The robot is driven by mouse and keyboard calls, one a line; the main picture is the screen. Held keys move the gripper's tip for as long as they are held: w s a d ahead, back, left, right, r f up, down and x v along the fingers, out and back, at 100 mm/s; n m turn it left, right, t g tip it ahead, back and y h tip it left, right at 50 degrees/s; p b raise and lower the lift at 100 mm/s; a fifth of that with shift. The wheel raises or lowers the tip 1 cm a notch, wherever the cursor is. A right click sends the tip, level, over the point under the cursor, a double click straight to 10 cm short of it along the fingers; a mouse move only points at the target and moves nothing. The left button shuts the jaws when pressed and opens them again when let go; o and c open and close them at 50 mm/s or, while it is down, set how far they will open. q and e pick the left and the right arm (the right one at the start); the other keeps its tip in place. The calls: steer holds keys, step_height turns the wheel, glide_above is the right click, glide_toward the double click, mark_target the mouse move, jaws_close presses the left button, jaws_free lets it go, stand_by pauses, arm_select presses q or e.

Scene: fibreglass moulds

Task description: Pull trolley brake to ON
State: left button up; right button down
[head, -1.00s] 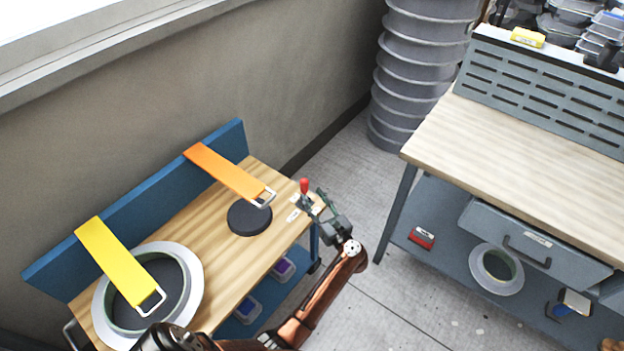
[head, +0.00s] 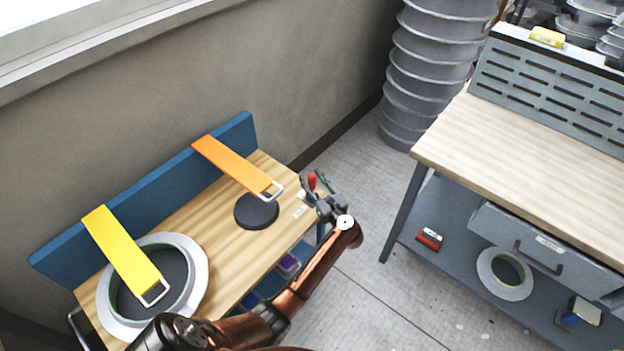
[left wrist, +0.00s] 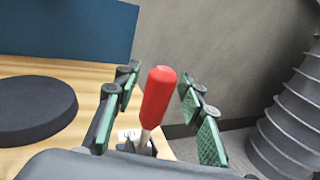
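The trolley brake lever has a red knob (head: 312,181) on a thin metal stem at the right end of the trolley's wooden top (head: 222,213). In the left wrist view the red knob (left wrist: 159,94) stands between the green-padded fingers of my left gripper (left wrist: 160,110), with gaps on both sides. My left gripper (head: 322,194) is open around the lever and holds nothing. A small white label (left wrist: 128,135) lies at the lever's base, too small to read. My right gripper is not in view.
The trolley carries a yellow strap (head: 122,250), a ring mould (head: 198,290), an orange strap (head: 232,162) and a dark disc (head: 256,212). A workbench (head: 535,133) stands to the right, stacked grey tubs (head: 430,75) behind. Floor between them is clear.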

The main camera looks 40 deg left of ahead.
arm_select(q)
jaws_close()
stand_by(0.7)
